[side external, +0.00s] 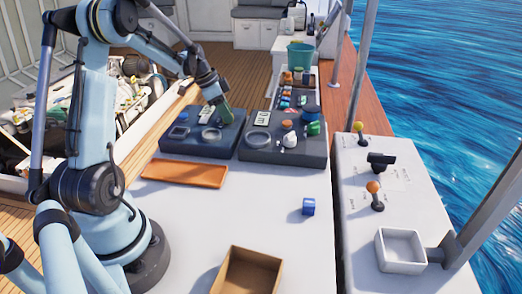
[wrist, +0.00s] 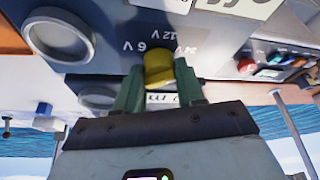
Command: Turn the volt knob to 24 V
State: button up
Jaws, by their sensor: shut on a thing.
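The volt knob (wrist: 158,66) is yellow and shows between my fingers in the wrist view. Which mark the knob points at I cannot tell. My gripper (wrist: 157,82) has green fingers, one on each side of the knob, shut on it. In the side view my gripper (side external: 218,117) is down at the left dark panel (side external: 183,146), and the knob is hidden there.
A second dark panel (side external: 285,156) with dials and knobs stands close on the right. Lever controls (side external: 375,190) and a white bin (side external: 401,266) are further right.

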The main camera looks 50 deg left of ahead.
jog(key=shift+m, duration=0.3)
jog(key=o, duration=1)
jog(key=v, duration=1.2)
jog(key=shift+w+a+r, duration=0.1)
